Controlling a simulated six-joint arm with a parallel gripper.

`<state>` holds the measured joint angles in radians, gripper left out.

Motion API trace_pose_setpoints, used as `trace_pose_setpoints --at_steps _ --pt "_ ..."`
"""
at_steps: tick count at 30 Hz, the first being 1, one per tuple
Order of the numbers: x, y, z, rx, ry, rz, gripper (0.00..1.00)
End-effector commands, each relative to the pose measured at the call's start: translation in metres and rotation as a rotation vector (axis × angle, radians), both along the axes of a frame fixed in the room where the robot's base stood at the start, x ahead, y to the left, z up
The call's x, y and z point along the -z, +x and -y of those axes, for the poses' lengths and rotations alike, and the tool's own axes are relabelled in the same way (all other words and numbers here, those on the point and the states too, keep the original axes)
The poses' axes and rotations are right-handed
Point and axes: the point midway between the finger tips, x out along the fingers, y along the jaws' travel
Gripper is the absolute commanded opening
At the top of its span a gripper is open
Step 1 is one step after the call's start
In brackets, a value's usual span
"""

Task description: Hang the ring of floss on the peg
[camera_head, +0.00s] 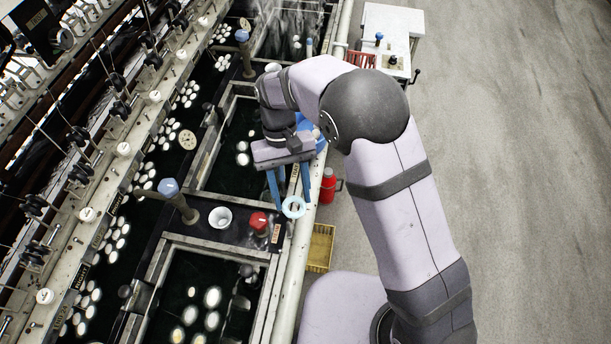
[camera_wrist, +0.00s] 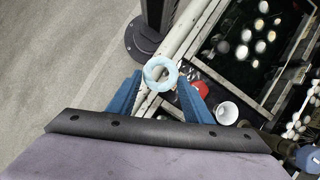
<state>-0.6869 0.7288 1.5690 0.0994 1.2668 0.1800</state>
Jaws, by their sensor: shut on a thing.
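The ring of floss (camera_head: 293,216) is a small pale blue ring. My gripper (camera_head: 293,204) has two blue fingers, shut on the ring's opposite sides, and holds it over the rail at the basin's edge. In the wrist view the ring (camera_wrist: 149,75) spans the gap between the fingertips of my gripper (camera_wrist: 160,77), with its hole open to view. I cannot make out for certain which part is the peg; it may be hidden or too small to tell.
A white cup (camera_head: 220,218) and a red knob (camera_head: 258,222) are on the ledge between dark basins with white cocoons. A blue-topped handle (camera_head: 169,187) stands left of the cup. A yellow basket (camera_head: 320,248) and a red flask (camera_head: 328,187) are right of the rail.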

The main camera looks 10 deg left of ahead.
Motion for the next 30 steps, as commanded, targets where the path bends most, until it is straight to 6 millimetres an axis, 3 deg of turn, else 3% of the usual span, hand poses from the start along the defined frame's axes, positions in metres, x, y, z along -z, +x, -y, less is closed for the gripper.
trace_pose_setpoints --at_steps 1,3,11,20,30 --pt "-0.013 -0.006 -0.003 -0.017 -0.001 -0.002 0.35" --pt "-0.018 -0.012 -0.007 -0.035 0.0 -0.002 0.35" --pt "-0.025 -0.023 -0.013 -0.071 -0.001 -0.003 0.35" --pt "-0.022 -0.025 -0.014 -0.074 0.0 -0.003 0.35" --pt "-0.001 -0.025 -0.013 -0.073 -0.001 -0.003 0.35"
